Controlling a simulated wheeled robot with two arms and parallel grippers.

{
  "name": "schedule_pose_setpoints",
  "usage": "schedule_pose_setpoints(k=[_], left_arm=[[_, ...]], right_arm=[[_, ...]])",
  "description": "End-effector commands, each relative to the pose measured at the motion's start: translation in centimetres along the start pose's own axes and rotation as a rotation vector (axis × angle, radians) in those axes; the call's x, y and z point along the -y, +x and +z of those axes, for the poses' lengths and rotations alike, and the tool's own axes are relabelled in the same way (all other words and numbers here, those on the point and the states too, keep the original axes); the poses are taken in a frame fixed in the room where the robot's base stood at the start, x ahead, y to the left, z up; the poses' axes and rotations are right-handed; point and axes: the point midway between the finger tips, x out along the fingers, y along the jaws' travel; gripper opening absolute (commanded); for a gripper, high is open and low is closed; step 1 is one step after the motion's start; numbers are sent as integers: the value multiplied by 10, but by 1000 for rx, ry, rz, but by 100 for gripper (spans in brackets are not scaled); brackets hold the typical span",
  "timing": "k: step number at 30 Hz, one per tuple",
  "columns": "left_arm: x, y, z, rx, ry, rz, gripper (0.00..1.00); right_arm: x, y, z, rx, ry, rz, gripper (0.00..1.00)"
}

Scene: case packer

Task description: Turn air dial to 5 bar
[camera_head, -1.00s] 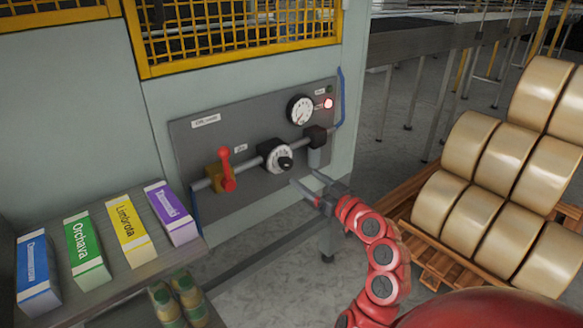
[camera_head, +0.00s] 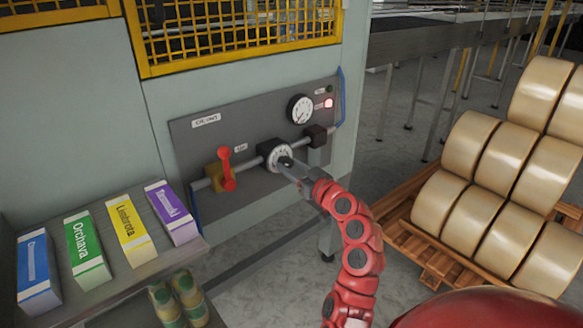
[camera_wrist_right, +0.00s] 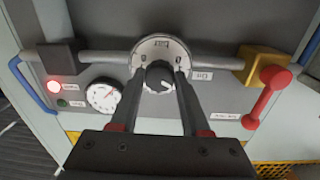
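The air dial (camera_head: 280,157) is a white-faced regulator with a dark knob, set in the pipe on a grey panel. In the right wrist view its knob (camera_wrist_right: 158,78) has a white mark and stands between the two fingers of my right gripper (camera_wrist_right: 159,84). The fingers lie close along both sides of the knob and look shut on it. In the head view my right gripper (camera_head: 291,168) reaches the dial from the lower right and hides part of it. The pressure gauge (camera_head: 300,109) is above right; its reading is too small to tell. My left gripper is not in view.
A red-handled valve (camera_head: 226,168) sits left of the dial, and a dark block (camera_head: 316,136) sits right. A red lamp (camera_head: 328,103) glows beside the gauge. A shelf (camera_head: 130,267) with coloured cartons is at lower left; large rolls (camera_head: 475,205) lie on a pallet at right.

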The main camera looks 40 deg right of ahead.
Motion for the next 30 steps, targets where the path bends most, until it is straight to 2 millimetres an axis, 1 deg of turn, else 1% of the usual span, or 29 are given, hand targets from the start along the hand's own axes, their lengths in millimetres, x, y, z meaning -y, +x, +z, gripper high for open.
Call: schedule_pose_setpoints(k=[1, 6, 14, 19, 23, 30], left_arm=[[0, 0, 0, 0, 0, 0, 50], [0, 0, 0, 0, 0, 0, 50], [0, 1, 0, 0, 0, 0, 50], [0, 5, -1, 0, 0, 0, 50], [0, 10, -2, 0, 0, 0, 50], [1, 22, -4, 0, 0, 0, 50]], right_arm=[[0, 0, 0, 0, 0, 0, 30], [0, 0, 0, 0, 0, 1, 0], [0, 0, -1, 0, 15, 1, 0], [0, 0, -2, 2, 72, 0, 0], [0, 0, -3, 5, 153, 1, 0], [-1, 0, -5, 12, 364, 2, 0]])
